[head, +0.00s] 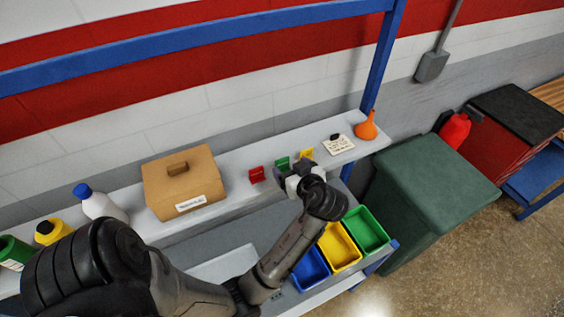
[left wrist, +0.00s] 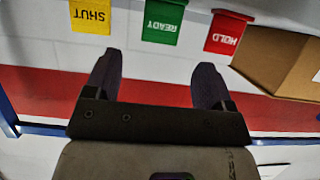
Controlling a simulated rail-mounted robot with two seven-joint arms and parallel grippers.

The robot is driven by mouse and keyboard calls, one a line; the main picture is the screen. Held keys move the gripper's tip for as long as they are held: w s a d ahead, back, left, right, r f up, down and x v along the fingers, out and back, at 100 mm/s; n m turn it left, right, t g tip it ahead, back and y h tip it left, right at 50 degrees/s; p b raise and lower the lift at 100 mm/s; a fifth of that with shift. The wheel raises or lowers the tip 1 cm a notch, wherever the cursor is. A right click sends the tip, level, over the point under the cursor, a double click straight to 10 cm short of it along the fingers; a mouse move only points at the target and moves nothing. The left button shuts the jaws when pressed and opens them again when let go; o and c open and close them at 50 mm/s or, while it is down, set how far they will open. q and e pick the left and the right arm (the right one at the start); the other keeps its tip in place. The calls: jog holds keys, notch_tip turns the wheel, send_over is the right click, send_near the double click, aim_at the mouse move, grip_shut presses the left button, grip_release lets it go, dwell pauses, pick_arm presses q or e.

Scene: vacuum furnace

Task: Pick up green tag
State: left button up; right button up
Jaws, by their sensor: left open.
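The green tag (head: 282,163) stands on the upper shelf between the red tag (head: 257,175) and the yellow tag (head: 306,154). In the left wrist view the green tag (left wrist: 163,22) reads "READY" upside down, with the yellow "SHUT" tag (left wrist: 92,15) to its left and the red "HOLD" tag (left wrist: 227,32) to its right. My left gripper (left wrist: 155,82) is open and empty. Its two fingers point toward the green tag, apart from it, with the tag lying between their lines. In the head view the left gripper (head: 288,172) is at the shelf's front edge, just before the tags.
A cardboard box (head: 185,180) stands left of the tags on the shelf (head: 228,165). A white card (head: 338,145) and an orange funnel (head: 367,127) are to the right. Blue, yellow and green bins (head: 365,230) sit below. A blue post (head: 382,60) rises behind.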

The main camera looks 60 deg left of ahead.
aim_at(282, 160)
pick_arm(q)
jog(key=shift+p+x, duration=0.35)
jog(key=shift+x, duration=1.1)
jog(key=p+x, duration=0.1)
jog(key=x, duration=0.3)
jog(key=shift+a+p, duration=0.35)
jog(key=shift+p, duration=0.05)
jog(key=shift+a+f, duration=0.3)
jog(key=shift+a, duration=0.1)
jog(key=c, duration=1)
